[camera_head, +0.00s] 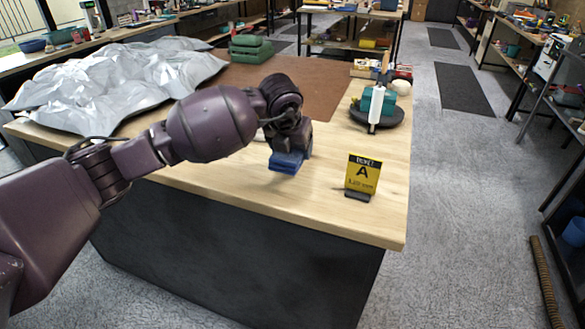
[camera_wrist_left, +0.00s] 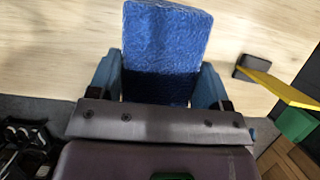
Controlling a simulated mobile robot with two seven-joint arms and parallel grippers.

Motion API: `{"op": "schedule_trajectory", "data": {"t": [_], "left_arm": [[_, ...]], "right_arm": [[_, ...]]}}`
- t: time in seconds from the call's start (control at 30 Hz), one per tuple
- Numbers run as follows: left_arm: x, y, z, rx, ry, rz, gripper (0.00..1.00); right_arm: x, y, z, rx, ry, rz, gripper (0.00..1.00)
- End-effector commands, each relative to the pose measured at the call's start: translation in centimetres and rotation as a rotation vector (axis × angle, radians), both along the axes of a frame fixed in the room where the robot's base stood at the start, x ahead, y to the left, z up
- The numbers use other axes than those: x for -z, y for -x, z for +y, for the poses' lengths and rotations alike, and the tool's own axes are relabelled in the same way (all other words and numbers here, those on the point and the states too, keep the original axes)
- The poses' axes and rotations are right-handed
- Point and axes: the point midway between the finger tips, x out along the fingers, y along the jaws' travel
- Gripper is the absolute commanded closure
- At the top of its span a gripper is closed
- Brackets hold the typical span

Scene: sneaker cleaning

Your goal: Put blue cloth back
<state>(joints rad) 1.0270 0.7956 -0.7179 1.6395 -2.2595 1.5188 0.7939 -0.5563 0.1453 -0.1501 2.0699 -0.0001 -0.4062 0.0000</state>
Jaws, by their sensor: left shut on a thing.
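The blue cloth (camera_head: 286,162) is a small folded piece at the end of my left arm, low over the front part of the wooden table. My left gripper (camera_head: 291,149) is shut on it. In the left wrist view the cloth (camera_wrist_left: 165,45) shows a textured blue face between the two blue fingers and sticks out past them. I cannot tell whether its lower edge touches the table. My right gripper is not in view.
A yellow sign (camera_head: 362,174) marked A stands to the right of the cloth. A dark round tray (camera_head: 396,118) with a white-and-teal item is behind it. A crumpled silver sheet (camera_head: 112,82) covers the table's left side. A brown mat (camera_head: 318,84) and stacked green cases (camera_head: 248,48) lie farther back.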

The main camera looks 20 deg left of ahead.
Motion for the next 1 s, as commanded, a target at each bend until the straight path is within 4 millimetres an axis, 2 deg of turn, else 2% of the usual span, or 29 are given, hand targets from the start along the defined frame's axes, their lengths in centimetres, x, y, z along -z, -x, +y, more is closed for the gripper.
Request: {"op": "schedule_trajectory", "data": {"t": [0.23,0.53,0.93,0.97,1.0], "left_arm": [[1.5,0.0,0.0,0.001,0.002,0.001,0.51],[6.0,0.0,0.0,0.001,0.000,0.002,0.51],[6.3,0.0,0.0,0.001,0.001,-0.001,0.51],[6.3,0.0,0.0,0.001,0.001,-0.001,0.27],[6.3,0.0,0.0,0.001,0.001,-0.001,0.21]], "right_arm": [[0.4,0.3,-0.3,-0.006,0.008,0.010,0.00],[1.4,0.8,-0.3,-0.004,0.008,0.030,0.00],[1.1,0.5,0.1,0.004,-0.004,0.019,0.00],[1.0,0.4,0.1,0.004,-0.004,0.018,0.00],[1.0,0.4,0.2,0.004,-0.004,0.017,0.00]]}}
